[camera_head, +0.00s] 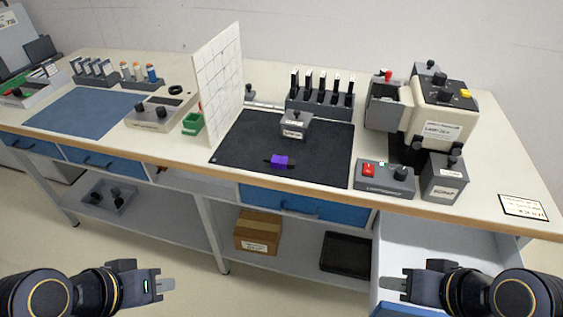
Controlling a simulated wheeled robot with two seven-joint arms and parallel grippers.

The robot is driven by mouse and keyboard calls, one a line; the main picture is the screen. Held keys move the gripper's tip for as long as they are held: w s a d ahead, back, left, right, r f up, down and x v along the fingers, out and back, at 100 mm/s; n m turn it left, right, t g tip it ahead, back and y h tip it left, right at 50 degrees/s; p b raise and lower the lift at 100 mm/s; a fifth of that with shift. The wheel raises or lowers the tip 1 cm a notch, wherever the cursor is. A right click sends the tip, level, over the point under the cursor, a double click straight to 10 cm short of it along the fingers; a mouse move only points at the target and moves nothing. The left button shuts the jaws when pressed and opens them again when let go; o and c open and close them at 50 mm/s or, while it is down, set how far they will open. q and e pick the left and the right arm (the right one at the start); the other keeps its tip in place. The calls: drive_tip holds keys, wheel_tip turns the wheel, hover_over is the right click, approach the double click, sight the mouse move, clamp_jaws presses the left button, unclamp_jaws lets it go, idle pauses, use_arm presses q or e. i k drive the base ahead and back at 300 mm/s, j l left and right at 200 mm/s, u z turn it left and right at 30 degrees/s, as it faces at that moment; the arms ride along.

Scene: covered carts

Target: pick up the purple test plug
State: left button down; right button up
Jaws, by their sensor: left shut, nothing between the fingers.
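The purple test plug (281,161) lies on the black mat (240,147), near the mat's front edge, with small dark ends showing at its sides. My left gripper (170,284) is at the lower left, in front of the bench and below its top, well apart from the plug. It is shut and empty. My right gripper (408,271) is at the lower right, also in front of the bench and far from the plug. Its fingers point left and look close together, but I cannot tell whether they are shut.
A white gridded panel (218,80) stands upright at the mat's left edge. A grey labelled block (295,125) sits behind the plug, before a rack (320,101). A grey box with a red button (384,177) and a beige machine (436,117) stand right. An open drawer (440,245) is below.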

sight(280, 162)
drive_tip(key=i+j+z, duration=0.1)
drive_tip(key=z, duration=0.3)
drive_tip(key=i+j+z, duration=0.1)
drive_tip(key=j+z, duration=0.2)
drive_tip(key=z, duration=0.15)
drive_tip(key=i+j+z, duration=0.1)
drive_tip(key=j, duration=0.5)
drive_tip(key=i+j+z, duration=0.1)
drive_tip(key=j, duration=0.45)
drive_tip(key=i+j+z, duration=0.1)
drive_tip(key=j, duration=0.5)
drive_tip(key=i, duration=0.05)
